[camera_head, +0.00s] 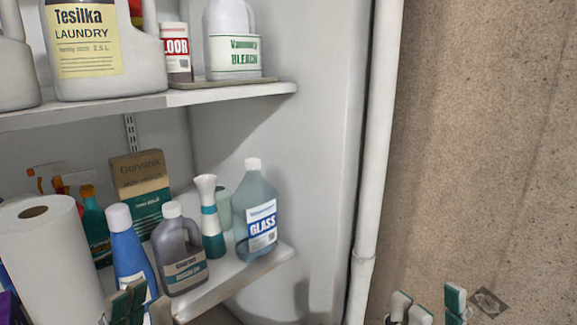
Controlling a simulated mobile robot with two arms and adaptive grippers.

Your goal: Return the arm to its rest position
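My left gripper (143,307) shows at the bottom edge, left of centre, in front of the lower shelf. Its teal and pale fingertips stand a little apart with nothing seen between them. My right gripper (438,307) shows at the bottom edge on the right, in front of the rough wall. Its pale and teal fingertips are apart and empty. The arms behind both grippers are out of view.
The lower shelf (222,283) holds a paper roll (45,255), a blue bottle (130,255), a grey jug (180,255) and a glass cleaner bottle (257,215). The upper shelf (215,95) holds laundry and bleach jugs. A white pipe (375,160) runs beside the brown wall (480,150).

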